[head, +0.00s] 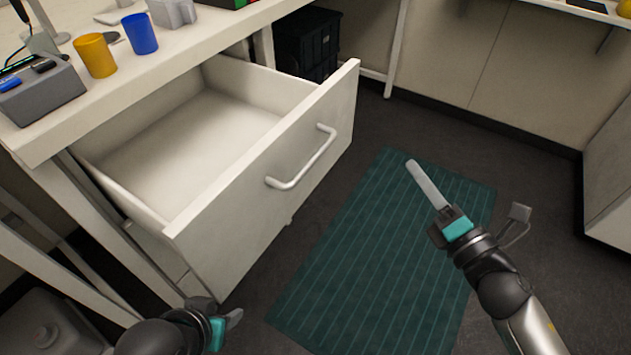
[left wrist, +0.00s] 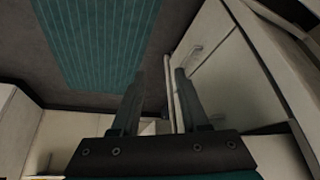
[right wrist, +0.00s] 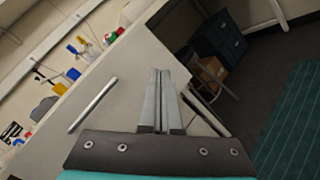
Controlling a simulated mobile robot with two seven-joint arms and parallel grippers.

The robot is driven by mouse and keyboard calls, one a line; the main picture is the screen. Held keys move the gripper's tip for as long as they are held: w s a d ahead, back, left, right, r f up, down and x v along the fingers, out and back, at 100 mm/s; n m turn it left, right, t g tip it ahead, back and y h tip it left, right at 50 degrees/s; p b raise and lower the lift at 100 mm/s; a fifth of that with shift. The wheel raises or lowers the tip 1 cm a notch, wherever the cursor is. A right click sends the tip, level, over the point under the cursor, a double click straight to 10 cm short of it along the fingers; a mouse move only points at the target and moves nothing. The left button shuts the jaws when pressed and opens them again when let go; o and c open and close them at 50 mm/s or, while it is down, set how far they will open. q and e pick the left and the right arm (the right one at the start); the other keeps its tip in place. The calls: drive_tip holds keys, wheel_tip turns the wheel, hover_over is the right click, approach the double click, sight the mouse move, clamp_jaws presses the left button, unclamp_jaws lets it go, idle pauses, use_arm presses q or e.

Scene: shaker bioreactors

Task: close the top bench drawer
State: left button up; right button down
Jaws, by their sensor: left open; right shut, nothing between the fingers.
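The top bench drawer (head: 265,165) is pulled far out from under the bench and looks empty inside. Its white front carries a bar handle (head: 303,160), which also shows in the right wrist view (right wrist: 93,105). My right gripper (head: 414,168) is shut and empty, apart from the drawer front and to the right of the handle, above the mat. In the right wrist view its fingers (right wrist: 161,75) point toward the drawer front. My left gripper (head: 238,316) is low, below the drawer's near corner. Its fingers (left wrist: 160,80) are spread with nothing between them in the left wrist view.
A teal striped mat (head: 380,250) lies on the dark floor before the drawer. On the bench top (head: 185,45) stand a yellow cup (head: 95,55), a blue cup (head: 140,34) and a grey device (head: 42,92). A dark crate (head: 308,42) sits beyond the drawer.

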drive_tip(key=s+a+f+n+g+y+b, duration=0.1)
drive_tip(key=s+a+n+g+y, duration=0.25)
drive_tip(key=n, duration=0.55)
drive_tip(key=s+a+f+n+g+y, duration=0.1)
drive_tip(key=s+a+n+g+y, duration=0.1)
drive_tip(key=n+g+y, duration=0.45)
use_arm(q)
drive_tip(key=shift+s+a+f+g+y+p, duration=0.1)
drive_tip(key=shift+s+a+f+g+p, duration=0.1)
drive_tip(key=shift+f+p, duration=0.3)
drive_tip(key=shift+s+a+f+g+y+p, duration=0.1)
drive_tip(key=shift+s+a+f+g+p, duration=0.1)
drive_tip(key=shift+f+p, duration=0.3)
drive_tip(key=shift+s+a+f+g+y+p, duration=0.1)
drive_tip(key=shift+s+f+g+p, duration=0.1)
drive_tip(key=shift+f+p, duration=0.3)
use_arm(e)
drive_tip(key=w+a+n+t+h, duration=0.1)
drive_tip(key=w+a+t, duration=0.1)
drive_tip(key=w+a, duration=0.6)
drive_tip(key=shift+a+f+t+h, duration=0.15)
drive_tip(key=shift+a+t+h, duration=0.15)
drive_tip(key=shift+a, duration=1.5)
use_arm(q)
drive_tip(key=shift+f, duration=0.1)
use_arm(e)
drive_tip(key=shift+n, duration=0.25)
